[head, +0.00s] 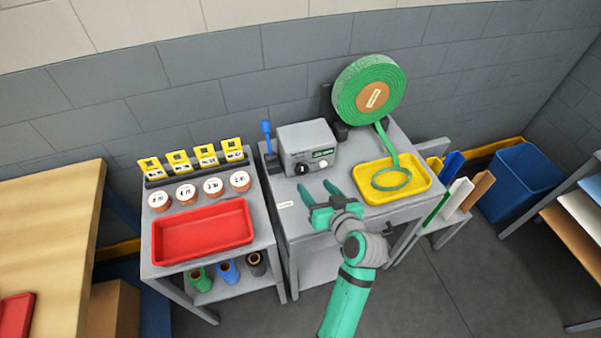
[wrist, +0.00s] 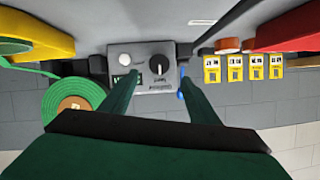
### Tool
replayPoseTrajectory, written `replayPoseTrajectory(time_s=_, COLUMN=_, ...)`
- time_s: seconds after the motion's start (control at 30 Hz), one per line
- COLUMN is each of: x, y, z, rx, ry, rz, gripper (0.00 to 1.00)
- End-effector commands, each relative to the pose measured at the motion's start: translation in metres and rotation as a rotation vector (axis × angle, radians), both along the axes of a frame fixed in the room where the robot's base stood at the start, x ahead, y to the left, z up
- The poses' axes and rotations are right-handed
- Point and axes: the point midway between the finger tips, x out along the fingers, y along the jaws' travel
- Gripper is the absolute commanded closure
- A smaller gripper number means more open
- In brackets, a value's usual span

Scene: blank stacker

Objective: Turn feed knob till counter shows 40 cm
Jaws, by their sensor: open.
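The grey feed controller box (head: 308,143) stands on the grey table, with a black knob (head: 302,169), a white round button and a small lit counter display (head: 322,153) on its front. The counter's digits are too small to read surely. In the wrist view the box appears upside down, with its black knob (wrist: 158,66) and display (wrist: 127,79). My gripper (head: 313,185) is open and empty, in front of the box and apart from it. In the wrist view its fingers (wrist: 160,76) lie either side of the knob's line, with nothing between them.
A green roll (head: 391,78) stands behind, its strip running down to the yellow tray (head: 415,186). A blue-handled lever (head: 267,128) stands left of the box. A red tray (head: 203,231), labelled rolls and yellow cards are on the left cart. A blue bin (head: 522,183) stands right.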

Motion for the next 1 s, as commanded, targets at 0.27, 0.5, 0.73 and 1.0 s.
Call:
replayPoseTrajectory(time_s=0.27, x=0.039, y=0.016, z=-0.017, rx=-0.001, ry=0.001, rz=-0.001, gripper=0.45)
replayPoseTrajectory(time_s=0.5, x=0.071, y=0.029, z=-0.031, rx=-0.003, ry=-0.001, rz=-0.001, gripper=0.45)
replayPoseTrajectory(time_s=0.73, x=0.085, y=0.035, z=-0.037, rx=-0.003, ry=-0.001, rz=-0.003, gripper=0.45)
replayPoseTrajectory(time_s=1.0, x=0.086, y=0.036, z=-0.038, rx=-0.002, ry=-0.001, rz=-0.003, gripper=0.45)
